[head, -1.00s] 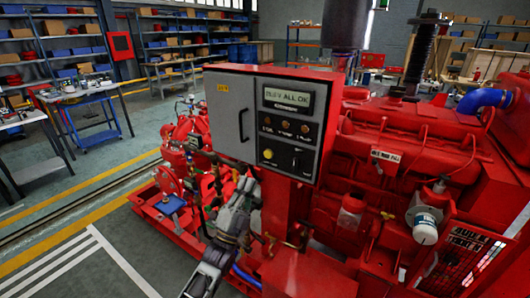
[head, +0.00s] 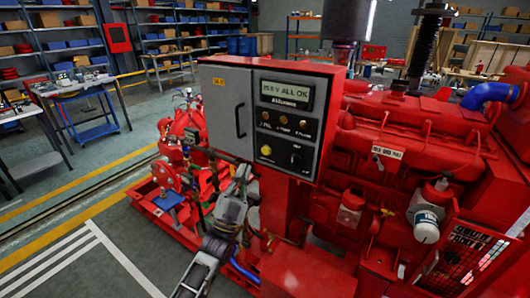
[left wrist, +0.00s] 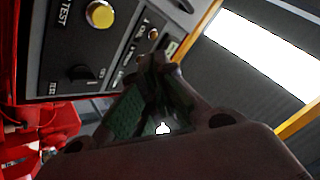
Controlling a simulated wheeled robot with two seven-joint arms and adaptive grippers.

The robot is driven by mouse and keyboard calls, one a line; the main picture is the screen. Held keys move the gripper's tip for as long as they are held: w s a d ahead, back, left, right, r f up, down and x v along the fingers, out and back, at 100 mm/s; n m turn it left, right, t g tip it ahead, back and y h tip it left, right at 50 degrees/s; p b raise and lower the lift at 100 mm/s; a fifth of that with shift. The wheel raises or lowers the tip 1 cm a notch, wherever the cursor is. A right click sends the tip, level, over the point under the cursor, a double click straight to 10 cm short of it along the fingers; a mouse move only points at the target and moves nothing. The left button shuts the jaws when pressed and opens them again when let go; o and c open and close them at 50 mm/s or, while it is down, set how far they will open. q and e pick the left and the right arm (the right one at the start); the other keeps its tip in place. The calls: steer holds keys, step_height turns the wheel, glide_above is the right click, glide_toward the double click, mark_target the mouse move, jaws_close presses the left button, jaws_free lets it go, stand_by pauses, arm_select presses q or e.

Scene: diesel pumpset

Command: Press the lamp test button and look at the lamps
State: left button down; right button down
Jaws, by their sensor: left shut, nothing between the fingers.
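The grey control panel (head: 225,105) on the red pumpset has a small display (head: 287,94) reading about "25.8 V ALL OK". Below it is a row of three small amber-brown lamps (head: 283,119); they look dim. The round yellow button (head: 266,150) sits below the lamps, left of a black selector switch (head: 295,158). In the left wrist view the yellow button (left wrist: 100,14) is near the top edge, beside lettering reading "TEST". My left gripper (head: 241,174) is shut and empty, below and left of the yellow button, apart from it. My right gripper is out of view.
The red engine (head: 420,150) fills the right side, with a white-and-blue filter (head: 426,224) low down. Red pump pipework (head: 178,175) stands left of my left gripper. A work table (head: 85,85) and shelves (head: 180,35) are farther back. Floor at left is open.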

mark_target(266, 151)
arm_select(q)
steer(key=shift+w+d, duration=0.1)
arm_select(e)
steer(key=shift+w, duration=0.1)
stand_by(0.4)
